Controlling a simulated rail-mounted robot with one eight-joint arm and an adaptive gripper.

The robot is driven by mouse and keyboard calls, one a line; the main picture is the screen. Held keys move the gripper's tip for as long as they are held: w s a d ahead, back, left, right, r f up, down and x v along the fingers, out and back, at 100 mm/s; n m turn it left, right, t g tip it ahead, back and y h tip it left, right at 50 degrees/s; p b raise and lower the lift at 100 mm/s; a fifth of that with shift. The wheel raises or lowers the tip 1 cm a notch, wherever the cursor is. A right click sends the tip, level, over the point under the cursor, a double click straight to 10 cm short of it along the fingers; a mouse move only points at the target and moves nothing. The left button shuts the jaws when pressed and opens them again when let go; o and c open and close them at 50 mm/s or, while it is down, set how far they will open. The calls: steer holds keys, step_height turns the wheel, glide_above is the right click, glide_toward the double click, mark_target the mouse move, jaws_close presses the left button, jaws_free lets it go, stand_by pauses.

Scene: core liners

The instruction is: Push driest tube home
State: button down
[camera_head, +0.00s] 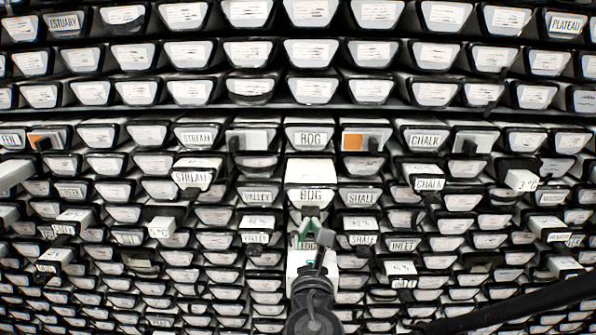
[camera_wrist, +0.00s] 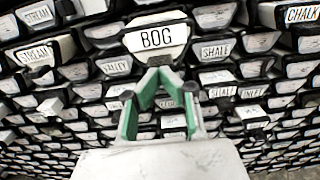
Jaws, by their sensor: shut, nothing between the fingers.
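A wall of pale, dark-framed tube ends faces me. Several stick out, some with small figures on them: one left of my gripper (camera_head: 258,222), one right of it (camera_head: 362,225), and one lower right (camera_head: 402,268). I cannot read these figures reliably. A tube labelled BOG (camera_head: 312,198) projects just above my gripper (camera_head: 310,226); it shows large in the wrist view (camera_wrist: 156,38). My gripper has green and grey fingers, with tips together and empty (camera_wrist: 160,74), just below that BOG tube. I cannot tell if they touch it. My gripper partly hides a label behind it.
Other projecting tubes include STREAM (camera_head: 192,179) at left, CHALK (camera_head: 429,184) at right and one marked 3 °C (camera_head: 522,180). An orange-marked block (camera_head: 352,141) sits beside an upper BOG label (camera_head: 310,139). The top rows look flush.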

mark_target(310, 208)
steer(key=shift+w+d+b, duration=0.2)
steer(key=shift+w+b, duration=0.3)
steer(key=shift+w, duration=1.55)
steer(key=shift+w+d+b, duration=0.15)
steer(key=shift+w+b, duration=0.3)
steer(key=shift+w, duration=1.55)
steer(key=shift+s, duration=0.1)
steer(key=s+a, duration=0.1)
steer(key=s, duration=1.4)
steer(key=d+f+m+g+h, duration=0.2)
steer(key=d+f+m+g, duration=0.4)
steer(key=d+m, duration=0.7)
steer(key=s+d+m+g+y, duration=0.1)
steer(key=s+m+g, duration=0.1)
steer(key=m, duration=0.9)
steer(key=s+f+m+g+y, duration=0.1)
steer(key=s+m+g+y, duration=0.1)
steer(key=m, duration=0.9)
steer(key=shift+s+d+f+g+y, duration=0.3)
steer(key=shift+s+d+g, duration=0.15)
steer(key=shift+s, duration=0.8)
